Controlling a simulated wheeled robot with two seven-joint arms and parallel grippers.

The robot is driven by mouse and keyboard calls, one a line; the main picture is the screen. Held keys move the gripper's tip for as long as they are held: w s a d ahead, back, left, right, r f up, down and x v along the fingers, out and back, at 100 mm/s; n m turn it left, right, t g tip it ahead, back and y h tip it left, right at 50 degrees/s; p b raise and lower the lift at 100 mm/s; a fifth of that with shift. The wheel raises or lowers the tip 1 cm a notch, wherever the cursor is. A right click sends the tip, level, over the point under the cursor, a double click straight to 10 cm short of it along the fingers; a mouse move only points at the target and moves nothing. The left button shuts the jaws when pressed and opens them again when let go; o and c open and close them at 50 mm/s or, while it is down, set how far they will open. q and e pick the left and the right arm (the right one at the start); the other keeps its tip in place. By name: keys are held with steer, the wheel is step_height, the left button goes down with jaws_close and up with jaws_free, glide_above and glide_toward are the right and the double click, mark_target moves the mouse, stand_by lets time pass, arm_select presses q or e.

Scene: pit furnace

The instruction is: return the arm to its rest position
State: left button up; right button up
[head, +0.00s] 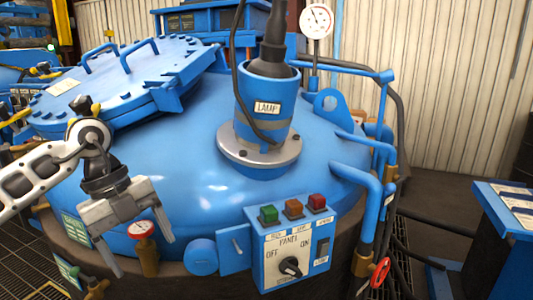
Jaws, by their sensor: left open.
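My left arm comes in from the left edge. My left gripper (142,258) is open and empty, with its fingers pointing down. It appears in front of the left side of the blue furnace vessel (180,165), close to a small red-rimmed gauge (141,230) in the picture. I cannot tell whether it touches anything. My right gripper is not in view.
A control panel (291,250) with a rotary knob and green, orange and red buttons stands at the front. A blue stand (505,215) is at right.

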arm_select(q)
steer(key=s+d+f+n+t+h, duration=0.1)
steer(key=s+d+h, duration=0.2)
steer(key=d+h, duration=0.7)
steer(key=s+d+f+t+h, duration=0.15)
steer(key=s+d+h, duration=0.25)
steer(key=d+h, duration=0.5)
steer(key=w+a+f+n+t+y, duration=0.1)
steer(key=a+f+n+t+y, duration=0.2)
steer(key=f+n+t+y, duration=0.55)
steer(key=w+a+f+n+t+y, duration=0.1)
steer(key=a+f+n+t+y, duration=0.5)
steer(key=n, duration=0.5)
steer(key=s+a+f+n+g+y, duration=0.1)
steer(key=s+f+n+g+y, duration=0.1)
steer(key=s+f, duration=0.4)
steer(key=s+a+f+n+g+y, duration=0.1)
steer(key=s+a+f+g+y, duration=0.1)
steer(key=s+f, duration=0.5)
steer(key=shift+a+f+n+g+y, duration=0.35)
steer(key=shift+g+y, duration=0.1)
steer(key=shift+g, duration=0.55)
steer(key=shift+d, duration=0.1)
